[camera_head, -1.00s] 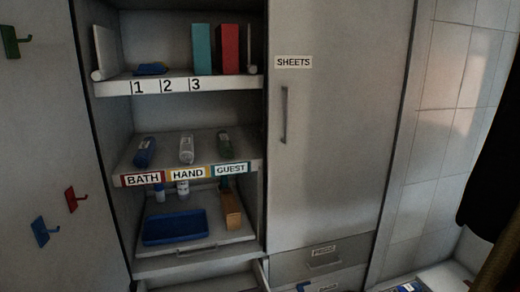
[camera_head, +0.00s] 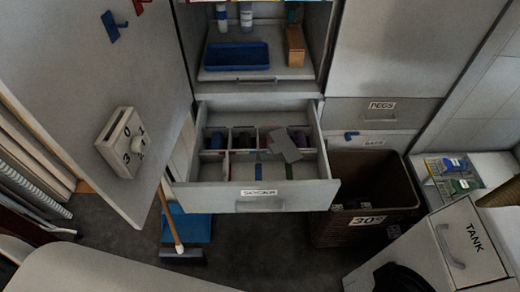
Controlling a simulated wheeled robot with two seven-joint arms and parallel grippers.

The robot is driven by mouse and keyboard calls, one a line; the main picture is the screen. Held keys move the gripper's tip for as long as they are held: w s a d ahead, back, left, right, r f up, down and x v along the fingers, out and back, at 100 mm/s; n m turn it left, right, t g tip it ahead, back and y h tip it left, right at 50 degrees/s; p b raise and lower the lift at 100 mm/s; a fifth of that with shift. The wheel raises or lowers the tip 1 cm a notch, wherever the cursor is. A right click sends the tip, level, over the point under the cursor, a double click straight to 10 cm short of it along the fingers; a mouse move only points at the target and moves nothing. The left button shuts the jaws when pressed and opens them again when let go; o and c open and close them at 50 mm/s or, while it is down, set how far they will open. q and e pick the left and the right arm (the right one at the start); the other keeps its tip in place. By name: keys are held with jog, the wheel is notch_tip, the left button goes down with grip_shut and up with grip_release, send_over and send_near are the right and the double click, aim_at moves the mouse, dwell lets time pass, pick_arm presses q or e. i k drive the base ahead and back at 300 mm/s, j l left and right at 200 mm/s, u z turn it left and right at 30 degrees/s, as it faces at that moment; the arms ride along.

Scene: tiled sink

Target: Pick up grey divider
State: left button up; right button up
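A flat grey piece (camera_head: 285,145), which looks like the grey divider, lies tilted in the open drawer (camera_head: 258,205). It sits at an angle across the compartments, right of the drawer's middle. Thin, light partitions split the drawer into several compartments. Small dark, blue, red and green items lie in them. I cannot tell whether the grey piece rests on the partitions or on the drawer floor. Neither of my grippers shows in this view.
A brown basket (camera_head: 364,180) labelled 30° stands right of the drawer. A blue tray (camera_head: 236,56) and a wooden block (camera_head: 295,45) sit on the shelf above. A blue dustpan (camera_head: 186,224) and brush lie below.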

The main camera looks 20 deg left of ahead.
aim_at(283, 145)
jog(key=k+z, duration=0.2)
jog(key=z, duration=0.15)
jog(key=k+z, duration=0.2)
jog(key=z, duration=0.2)
jog(key=k+z, duration=0.2)
jog(key=z, duration=0.15)
